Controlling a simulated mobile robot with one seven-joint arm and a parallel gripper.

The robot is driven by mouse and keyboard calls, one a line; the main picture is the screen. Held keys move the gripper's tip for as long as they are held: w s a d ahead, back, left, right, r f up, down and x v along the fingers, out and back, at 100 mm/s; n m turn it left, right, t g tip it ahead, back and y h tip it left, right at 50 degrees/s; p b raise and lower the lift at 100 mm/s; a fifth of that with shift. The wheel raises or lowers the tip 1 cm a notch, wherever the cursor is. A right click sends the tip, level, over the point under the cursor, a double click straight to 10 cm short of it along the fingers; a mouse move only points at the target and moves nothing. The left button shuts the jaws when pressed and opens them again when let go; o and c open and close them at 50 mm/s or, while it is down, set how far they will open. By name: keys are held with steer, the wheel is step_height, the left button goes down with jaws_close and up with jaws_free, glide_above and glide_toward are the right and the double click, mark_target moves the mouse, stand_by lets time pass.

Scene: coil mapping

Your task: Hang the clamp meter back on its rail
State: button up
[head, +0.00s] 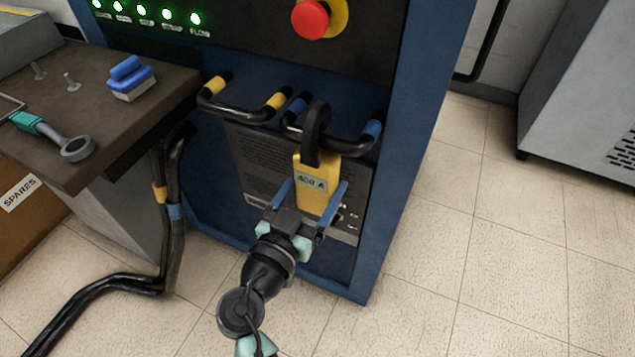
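The clamp meter (318,196) is yellow with a black jaw and a pale display that seems to read about 400 A. It stands roughly upright in front of the blue cabinet. My gripper (316,190) has one blue finger on each side of its body and appears shut on it. The black jaw overlaps a black loop with blue bands (346,146) on the cabinet front. I cannot tell whether the jaw encircles this loop. A similar loop with yellow bands (238,112) is to its left. I cannot identify the meter's rail for certain.
A dark bench (130,116) at left carries a blue block (127,73), two short pegs and a teal-handled tool (52,138). Black cables (100,284) run down to the floor. A red button (310,18) sits above. The tiled floor at right is clear.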

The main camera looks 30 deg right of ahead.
steer(key=shift+b+v, duration=0.65)
steer(key=shift+v, duration=2.75)
